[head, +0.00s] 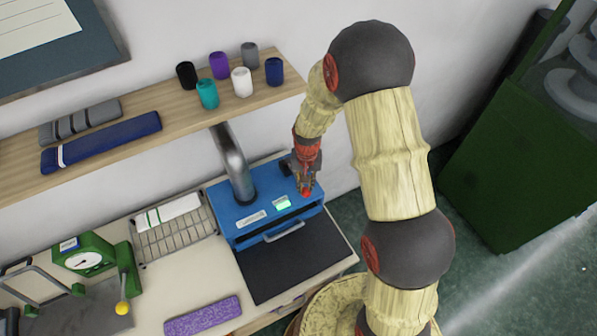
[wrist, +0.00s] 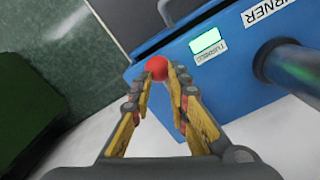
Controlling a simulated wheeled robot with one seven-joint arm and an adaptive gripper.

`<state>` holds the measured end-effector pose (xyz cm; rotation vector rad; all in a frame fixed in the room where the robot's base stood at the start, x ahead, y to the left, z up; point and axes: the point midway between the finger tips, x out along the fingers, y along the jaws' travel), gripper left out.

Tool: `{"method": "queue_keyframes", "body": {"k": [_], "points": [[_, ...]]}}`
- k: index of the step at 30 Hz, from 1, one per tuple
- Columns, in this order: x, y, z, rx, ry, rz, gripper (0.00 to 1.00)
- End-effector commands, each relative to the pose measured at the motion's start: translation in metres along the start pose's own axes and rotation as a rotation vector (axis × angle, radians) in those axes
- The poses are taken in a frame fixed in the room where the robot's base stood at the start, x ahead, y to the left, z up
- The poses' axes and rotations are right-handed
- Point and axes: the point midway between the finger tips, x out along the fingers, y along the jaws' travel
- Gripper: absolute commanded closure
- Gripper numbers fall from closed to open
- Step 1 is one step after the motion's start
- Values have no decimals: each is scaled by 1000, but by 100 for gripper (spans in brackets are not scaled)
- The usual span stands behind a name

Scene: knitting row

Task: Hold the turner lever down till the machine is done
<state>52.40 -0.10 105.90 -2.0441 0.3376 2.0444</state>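The turner is a blue machine (head: 245,215) on the table, with a thick grey pipe rising from its top. Its small screen (wrist: 205,40) is lit green, and the label below it seems to read "TURNED". The lever's red ball knob (wrist: 157,67) shows at the machine's edge; it also shows in the head view (head: 306,193). My gripper (wrist: 161,72) has its fingertips drawn in on both sides of the knob and appears shut on it. The lever's stem is hidden, so its angle cannot be told.
A wooden shelf (head: 160,110) with several yarn cones (head: 208,94) hangs above and behind the turner. A dark mat (head: 290,268), a purple knitted piece (head: 203,316) and a green machine with a dial (head: 85,255) are on the table. A green cabinet (head: 520,170) stands right.

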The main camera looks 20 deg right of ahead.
Motion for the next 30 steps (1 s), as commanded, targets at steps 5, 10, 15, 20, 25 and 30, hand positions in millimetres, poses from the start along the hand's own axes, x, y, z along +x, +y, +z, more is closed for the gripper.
{"method": "queue_keyframes", "body": {"k": [5, 10, 15, 20, 25, 30], "points": [[0, 0, 0, 0, -1, 0, 83], [-12, 0, 0, 0, 0, 0, 83], [-24, 0, 0, 0, 0, 0, 83], [-36, 0, 0, 0, 0, 0, 83], [-48, 0, 0, 0, 0, 0, 83], [-60, 0, 0, 0, 0, 0, 83]]}}
